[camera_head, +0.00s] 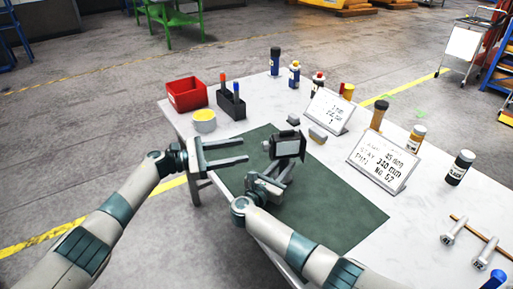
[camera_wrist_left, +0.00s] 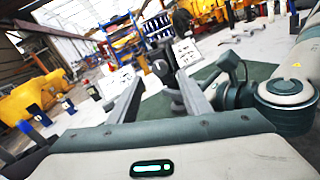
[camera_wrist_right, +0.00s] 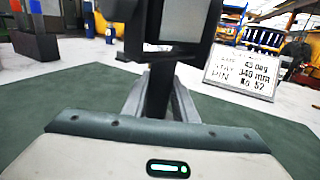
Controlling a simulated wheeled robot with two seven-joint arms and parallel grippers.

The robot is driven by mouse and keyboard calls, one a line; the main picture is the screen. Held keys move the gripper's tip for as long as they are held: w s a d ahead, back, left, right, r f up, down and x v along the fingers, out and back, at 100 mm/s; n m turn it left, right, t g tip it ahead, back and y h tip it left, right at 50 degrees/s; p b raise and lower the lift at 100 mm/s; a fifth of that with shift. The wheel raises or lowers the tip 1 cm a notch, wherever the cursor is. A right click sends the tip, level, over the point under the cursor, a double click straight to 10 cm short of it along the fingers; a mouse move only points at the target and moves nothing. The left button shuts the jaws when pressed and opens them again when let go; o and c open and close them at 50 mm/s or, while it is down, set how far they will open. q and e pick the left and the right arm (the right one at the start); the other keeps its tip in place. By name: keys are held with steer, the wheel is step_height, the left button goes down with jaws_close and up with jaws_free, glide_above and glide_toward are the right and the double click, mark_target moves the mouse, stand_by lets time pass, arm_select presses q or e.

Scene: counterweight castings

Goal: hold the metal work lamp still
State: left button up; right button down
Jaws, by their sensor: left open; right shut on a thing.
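The metal work lamp (camera_head: 287,146) is a dark, boxy lamp head on a dark stem, above the green mat on the table. My right gripper (camera_head: 282,172) is shut on its stem, below the head. In the right wrist view the stem (camera_wrist_right: 159,88) stands between the fingers, with the lamp head above it, cut off by the top edge. My left gripper (camera_head: 247,151) is open and empty, to the left of the lamp, its fingers pointing toward it. Its open fingers also show in the left wrist view (camera_wrist_left: 158,92). The lamp's foot is hidden by my right gripper.
The green mat (camera_head: 340,218) lies on the pale table (camera_head: 430,235). A red bin (camera_head: 186,94), a yellow-topped tin (camera_head: 204,121) and a dark pen holder (camera_head: 231,104) stand at the left. Two sign plates (camera_head: 383,161) and several bottles stand behind and right. Bolts (camera_head: 454,230) lie at front right.

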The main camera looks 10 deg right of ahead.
mark_target(263, 146)
arm_select(q)
steer(key=d, duration=0.6)
steer(key=shift+w+d, duration=0.35)
steer(key=shift+d, duration=0.05)
steer(key=c, duration=1)
